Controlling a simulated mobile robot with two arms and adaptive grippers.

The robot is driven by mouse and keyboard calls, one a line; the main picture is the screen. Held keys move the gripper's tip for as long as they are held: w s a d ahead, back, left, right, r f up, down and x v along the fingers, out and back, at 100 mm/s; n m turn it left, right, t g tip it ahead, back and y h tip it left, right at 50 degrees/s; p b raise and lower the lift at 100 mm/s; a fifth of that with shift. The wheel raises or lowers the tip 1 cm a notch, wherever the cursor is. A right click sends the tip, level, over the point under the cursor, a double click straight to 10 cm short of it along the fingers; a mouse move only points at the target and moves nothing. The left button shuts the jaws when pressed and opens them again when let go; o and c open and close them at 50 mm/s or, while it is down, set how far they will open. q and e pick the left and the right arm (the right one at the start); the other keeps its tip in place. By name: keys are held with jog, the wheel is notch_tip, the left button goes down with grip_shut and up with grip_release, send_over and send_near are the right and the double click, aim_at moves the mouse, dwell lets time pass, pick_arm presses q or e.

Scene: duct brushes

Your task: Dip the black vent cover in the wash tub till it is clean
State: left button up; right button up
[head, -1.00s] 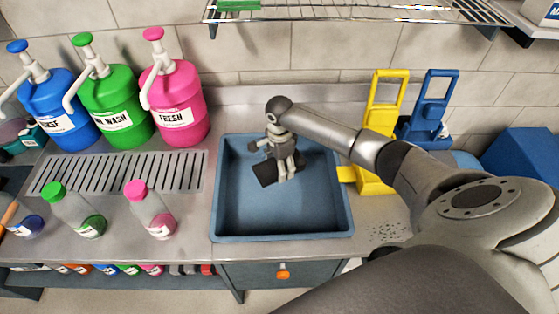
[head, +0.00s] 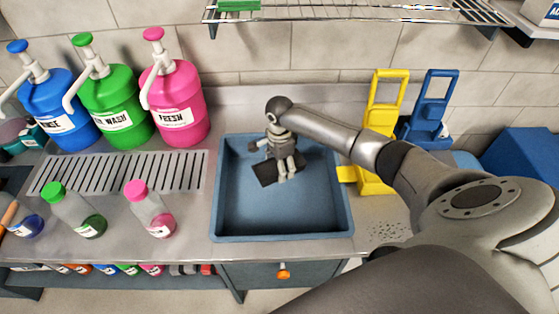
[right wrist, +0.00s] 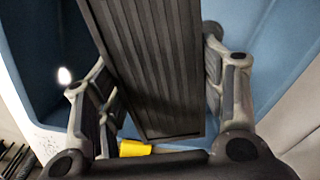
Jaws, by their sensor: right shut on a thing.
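The black vent cover (right wrist: 148,65) is a dark slatted panel between the fingers of my right gripper (right wrist: 165,95) in the right wrist view. In the head view the vent cover (head: 265,173) shows as a dark, tilted plate beside the fingertips. My right gripper (head: 287,172) is shut on it, inside the outline of the blue wash tub (head: 282,222). I cannot tell whether the cover touches the tub floor. Part of the cover is hidden by the fingers in the head view. My left gripper is not in view.
Blue (head: 60,110), green (head: 115,105) and pink (head: 175,105) pump jugs stand behind a slotted drain (head: 115,173). Small bottles stand in front of it. A yellow wringer-like object (head: 378,150) and a blue one (head: 428,115) stand right of the tub.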

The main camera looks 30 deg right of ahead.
jog(key=shift+r+p, duration=1.4)
jog(key=shift+p, duration=0.25)
jog(key=shift+r, duration=0.65)
